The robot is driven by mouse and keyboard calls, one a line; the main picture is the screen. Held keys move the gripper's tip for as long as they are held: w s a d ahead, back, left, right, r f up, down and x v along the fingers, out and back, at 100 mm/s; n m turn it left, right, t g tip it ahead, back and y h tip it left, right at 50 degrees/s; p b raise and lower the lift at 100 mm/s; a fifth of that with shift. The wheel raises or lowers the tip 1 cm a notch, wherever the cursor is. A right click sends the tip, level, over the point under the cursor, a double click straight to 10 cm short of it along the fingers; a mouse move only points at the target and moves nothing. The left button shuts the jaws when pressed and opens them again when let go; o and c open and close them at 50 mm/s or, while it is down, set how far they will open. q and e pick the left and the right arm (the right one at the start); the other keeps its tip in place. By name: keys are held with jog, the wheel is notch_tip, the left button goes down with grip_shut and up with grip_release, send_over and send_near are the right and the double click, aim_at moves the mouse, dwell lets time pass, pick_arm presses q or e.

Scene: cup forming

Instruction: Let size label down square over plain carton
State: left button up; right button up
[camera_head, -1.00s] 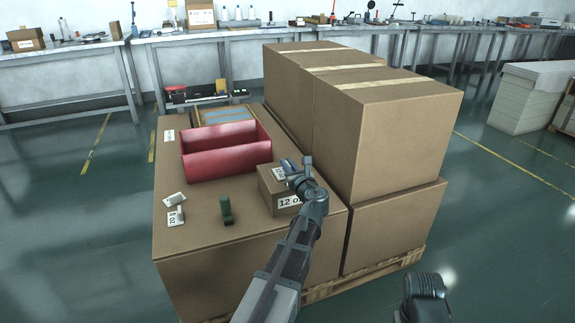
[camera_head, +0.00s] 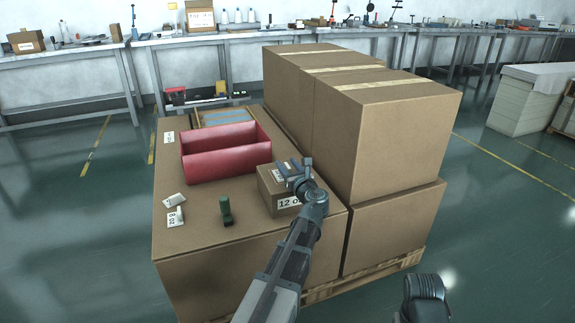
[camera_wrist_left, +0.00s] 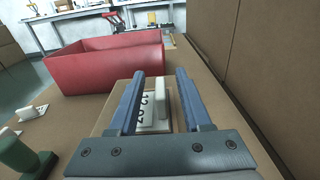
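A small brown carton (camera_head: 265,198) stands on the large box, with "12 O" legible on its front face. A white size label (camera_wrist_left: 148,124) marked 12 OZ, with a raised white grip tab (camera_wrist_left: 163,98), appears to lie flat on the carton's top. My left gripper (camera_head: 287,170) is over the carton top. In the left wrist view its blue fingers (camera_wrist_left: 160,82) are apart, one on each side of the label's tab, with a gap visible. Part of the label is hidden behind the gripper in the head view. My right gripper does not show; only a dark part of my right arm is at bottom right.
A red open bin (camera_head: 222,155) is left of the carton. A green stamp-like block (camera_head: 226,211) and two white labels (camera_head: 174,201) (camera_head: 175,217) lie at the left. Tall brown boxes (camera_head: 390,130) rise close on the right. Free room lies in front of the red bin.

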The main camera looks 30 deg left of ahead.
pick_arm(q)
jog(key=shift+s+f, duration=0.2)
jog(key=shift+f, duration=0.1)
jog(key=p+v, duration=0.1)
jog(key=v, duration=1.2)
jog(key=shift+d+r, duration=0.25)
jog(key=shift+d, duration=0.1)
